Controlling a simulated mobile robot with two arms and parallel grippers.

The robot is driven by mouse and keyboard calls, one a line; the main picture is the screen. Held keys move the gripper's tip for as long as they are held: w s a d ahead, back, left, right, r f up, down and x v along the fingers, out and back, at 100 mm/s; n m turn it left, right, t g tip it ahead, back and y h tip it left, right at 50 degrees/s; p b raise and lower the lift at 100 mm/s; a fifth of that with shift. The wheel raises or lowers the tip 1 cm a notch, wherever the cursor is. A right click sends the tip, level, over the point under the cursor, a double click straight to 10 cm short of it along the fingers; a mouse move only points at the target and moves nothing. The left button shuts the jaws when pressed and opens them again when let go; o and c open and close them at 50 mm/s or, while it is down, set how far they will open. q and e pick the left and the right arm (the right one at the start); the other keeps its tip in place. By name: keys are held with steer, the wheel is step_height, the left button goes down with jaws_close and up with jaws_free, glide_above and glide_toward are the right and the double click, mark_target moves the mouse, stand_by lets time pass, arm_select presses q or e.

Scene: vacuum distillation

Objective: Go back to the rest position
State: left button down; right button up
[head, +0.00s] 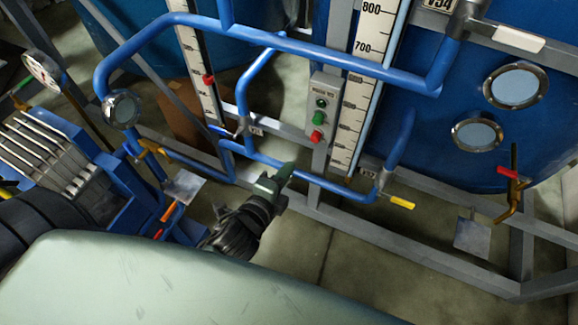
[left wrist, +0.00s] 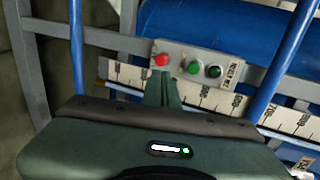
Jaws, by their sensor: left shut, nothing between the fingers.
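My left gripper (head: 284,172) is shut and empty in the head view. It is below and to the left of a grey switch box with one red and two green buttons. In the left wrist view my left gripper's fingertips (left wrist: 160,78) are together, pointing at the box near its red button (left wrist: 161,60). I cannot tell from these views whether they touch it. The switch box (head: 324,88) is mounted on a grey upright and also shows in the left wrist view (left wrist: 196,62). My right gripper is not in view.
Blue pipes (head: 330,48) run across in front of a large blue tank (head: 440,110). A white level scale (head: 355,110) stands beside the box. A yellow-handled valve (head: 400,202) and a red-handled valve (head: 508,173) stick out at the right. Grey frame bars (head: 400,245) run low along the floor.

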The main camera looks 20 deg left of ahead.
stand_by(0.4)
arm_select(q)
steer(key=s+a+f+n+g, duration=0.1)
steer(key=s+f+n+g, duration=0.4)
steer(key=f, duration=1)
steer(key=s+f+n+g, duration=0.2)
steer(key=s+f, duration=0.5)
steer(key=f, duration=0.9)
steer(key=s+a+f+n+g, duration=0.1)
steer(key=s+f+n+g, duration=0.1)
steer(key=s, duration=0.6)
steer(key=s+a+f+n+g+p, duration=0.1)
steer(key=s+a+f+n+g, duration=0.1)
steer(key=s+f+n, duration=0.2)
steer(key=s+a+f+n+g, duration=0.1)
steer(key=s+f+n+g, duration=0.1)
steer(key=s+f, duration=0.6)
steer(key=s+n, duration=0.1)
steer(key=s, duration=0.2)
steer(key=shift+s+a+f+g+y, duration=0.15)
steer(key=shift+s+a+g+y, duration=0.15)
steer(key=shift+a, duration=0.1)
